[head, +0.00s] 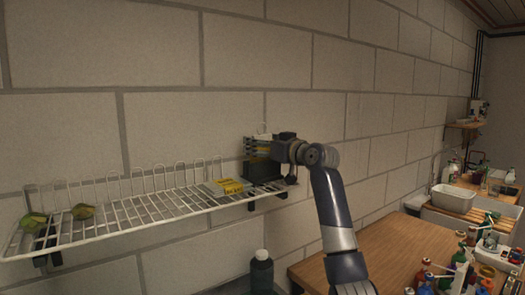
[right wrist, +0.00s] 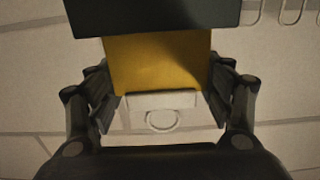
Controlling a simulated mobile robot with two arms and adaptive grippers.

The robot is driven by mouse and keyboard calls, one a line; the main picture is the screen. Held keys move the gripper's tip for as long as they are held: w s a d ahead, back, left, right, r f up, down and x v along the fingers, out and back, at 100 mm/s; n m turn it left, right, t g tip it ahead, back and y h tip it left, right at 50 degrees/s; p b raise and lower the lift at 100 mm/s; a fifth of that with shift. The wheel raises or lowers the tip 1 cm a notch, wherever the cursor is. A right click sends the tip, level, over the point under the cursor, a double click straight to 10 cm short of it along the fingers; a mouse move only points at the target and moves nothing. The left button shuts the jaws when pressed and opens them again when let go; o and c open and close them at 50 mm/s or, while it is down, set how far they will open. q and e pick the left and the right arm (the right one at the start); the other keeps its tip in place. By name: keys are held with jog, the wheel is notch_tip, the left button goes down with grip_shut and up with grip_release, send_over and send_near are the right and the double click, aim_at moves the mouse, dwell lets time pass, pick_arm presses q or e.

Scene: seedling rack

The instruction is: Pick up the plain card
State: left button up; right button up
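My right gripper (head: 272,150) is at the right end of the wire rack, at a dark box-like holder (head: 262,172) with yellow edges showing above it. In the right wrist view, the gripper (right wrist: 160,105) has its fingers spread on both sides of a plain yellow card-like face (right wrist: 160,62). I cannot tell whether they touch it. The dark holder (right wrist: 155,15) covers one end of this face. A whitish piece with a ring (right wrist: 160,108) shows at its other end. A yellow label with dark print (head: 230,186) lies on the rack. My left gripper is out of view.
A wooden worktop (head: 400,245) with bottles is at the right.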

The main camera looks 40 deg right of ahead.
jog(key=shift+r, duration=0.1)
dwell(0.3)
jog(key=shift+r+b, duration=0.3)
jog(key=shift+r, duration=4.55)
